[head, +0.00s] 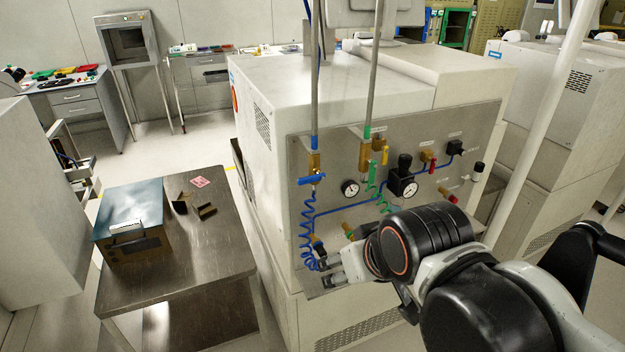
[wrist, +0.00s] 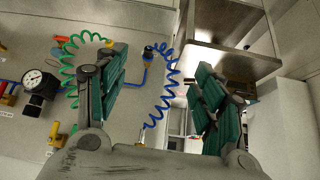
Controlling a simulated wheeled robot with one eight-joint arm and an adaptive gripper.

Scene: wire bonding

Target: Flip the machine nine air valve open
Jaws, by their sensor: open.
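The machine's grey front panel (head: 345,255) carries several small valves; I cannot read which label marks the air valve. A blue-handled valve (head: 312,179) sits on the panel's left, under a vertical pipe, with its handle roughly crosswise to the pipe. A yellow-handled valve (head: 385,155) and a red-handled one (head: 432,166) are further right. My gripper (head: 328,274) is low at the panel's left, below the blue-handled valve. In the wrist view my gripper (wrist: 158,82) is open and empty, with a blue coiled hose (wrist: 168,88) showing between its teal-padded fingers.
A green coiled hose (wrist: 68,60) shows beside the left finger, and a gauge (wrist: 32,80) further left. A metal table (head: 190,262) with a blue-topped box (head: 130,210) stands left of the machine. A white pole (head: 545,125) rises at right.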

